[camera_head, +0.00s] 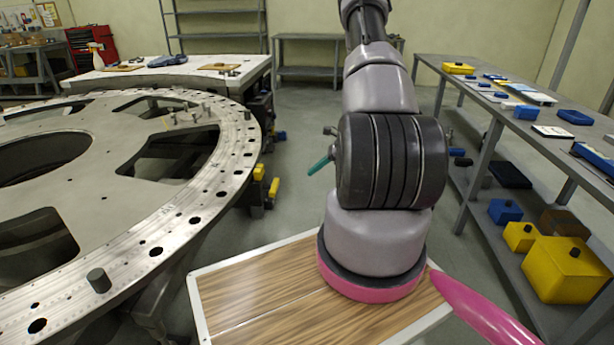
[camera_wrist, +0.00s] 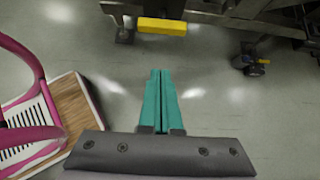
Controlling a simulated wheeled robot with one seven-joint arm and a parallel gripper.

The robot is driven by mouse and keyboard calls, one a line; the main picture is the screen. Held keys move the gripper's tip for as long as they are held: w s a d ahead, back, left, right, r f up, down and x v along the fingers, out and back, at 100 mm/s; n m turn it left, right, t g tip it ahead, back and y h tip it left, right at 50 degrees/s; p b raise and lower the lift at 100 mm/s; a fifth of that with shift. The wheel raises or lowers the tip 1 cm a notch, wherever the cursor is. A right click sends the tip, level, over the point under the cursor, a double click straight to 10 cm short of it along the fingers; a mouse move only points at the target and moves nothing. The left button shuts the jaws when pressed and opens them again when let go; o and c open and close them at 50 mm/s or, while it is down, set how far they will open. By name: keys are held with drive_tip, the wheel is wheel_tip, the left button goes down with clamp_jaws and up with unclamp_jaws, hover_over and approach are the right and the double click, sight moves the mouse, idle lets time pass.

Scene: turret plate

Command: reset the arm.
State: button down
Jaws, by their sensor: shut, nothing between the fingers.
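My gripper (camera_wrist: 160,98) shows in the wrist view as two teal fingers pressed together, with nothing between them. It points down over bare grey floor. In the head view one teal fingertip (camera_head: 319,165) shows to the left of my arm's dark joint; the rest of the gripper is hidden behind the arm. My arm rises from the pink-rimmed mount on my wood-topped base and leans away from the camera.
The round metal turret plate (camera_head: 218,170) with holes and pegs fills the left. A grey workbench (camera_head: 560,146) with blue and yellow boxes stands at the right. A yellow block (camera_wrist: 162,26) shows ahead of my fingers. Open floor lies between.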

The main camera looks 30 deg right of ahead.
drive_tip(key=shift+d, duration=0.1)
idle(0.4)
drive_tip(key=s+a+r+n+g+h, duration=0.15)
drive_tip(key=a+r+n, duration=0.45)
drive_tip(key=r, duration=0.8)
drive_tip(key=s+a+r+n+y, duration=0.15)
drive_tip(key=a+r+n, duration=0.4)
drive_tip(key=r, duration=0.95)
drive_tip(key=s+a+r+n+t+h, duration=0.2)
drive_tip(key=s+a+r+n, duration=0.2)
drive_tip(key=s+r, duration=0.4)
drive_tip(key=s+a+r+n+t+h, duration=0.1)
drive_tip(key=s+a+r+n+h, duration=0.2)
drive_tip(key=s+r, duration=0.6)
drive_tip(key=s+a+n, duration=0.2)
drive_tip(key=s, duration=0.2)
drive_tip(key=shift+s+a+t, duration=0.2)
drive_tip(key=shift+t, duration=0.15)
drive_tip(key=shift+d, duration=0.1)
